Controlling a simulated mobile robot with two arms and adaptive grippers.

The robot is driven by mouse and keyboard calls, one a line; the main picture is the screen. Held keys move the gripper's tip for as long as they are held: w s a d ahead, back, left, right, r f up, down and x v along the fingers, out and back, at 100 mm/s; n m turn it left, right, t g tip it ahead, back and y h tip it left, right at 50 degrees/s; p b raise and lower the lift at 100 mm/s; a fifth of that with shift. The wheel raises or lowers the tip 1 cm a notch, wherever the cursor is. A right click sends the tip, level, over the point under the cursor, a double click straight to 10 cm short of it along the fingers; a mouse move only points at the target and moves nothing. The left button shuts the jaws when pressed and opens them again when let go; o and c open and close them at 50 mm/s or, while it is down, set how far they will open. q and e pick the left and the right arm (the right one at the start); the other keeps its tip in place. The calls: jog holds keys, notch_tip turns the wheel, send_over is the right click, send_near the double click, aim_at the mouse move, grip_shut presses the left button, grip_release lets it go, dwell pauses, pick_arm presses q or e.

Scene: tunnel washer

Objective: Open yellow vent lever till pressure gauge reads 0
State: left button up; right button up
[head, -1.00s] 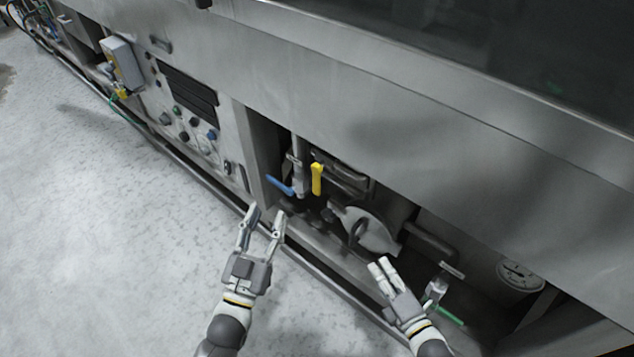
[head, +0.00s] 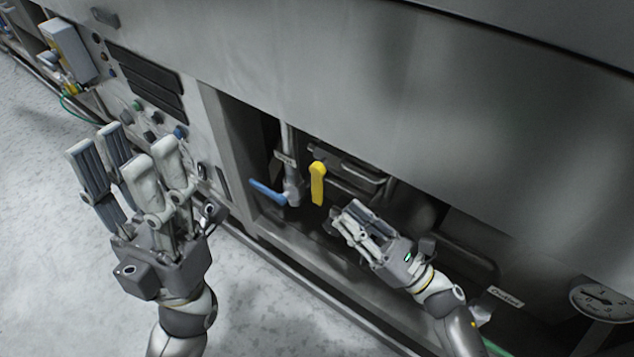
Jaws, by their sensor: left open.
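The yellow vent lever (head: 317,185) hangs nearly straight down inside the recess of the machine, next to a blue lever (head: 267,192). My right gripper (head: 350,219) is in the recess, just below and to the right of the yellow lever and apart from it in the picture. Its fingers lie close together, and I cannot tell whether a gap is left. My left gripper (head: 128,165) is open and empty, in front of the control panel at left. The pressure gauge (head: 600,300) is at the lower right edge; its needle is too small to read.
A control panel (head: 150,120) with knobs and dark slots is left of the recess. A vertical pipe (head: 289,145) stands behind the levers, with metal brackets to the right. A steel panel (head: 400,100) overhangs the recess. The speckled floor at left is clear.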

aim_at(322, 192)
jog(key=x, duration=0.9)
jog(key=shift+c, duration=0.4)
grip_shut()
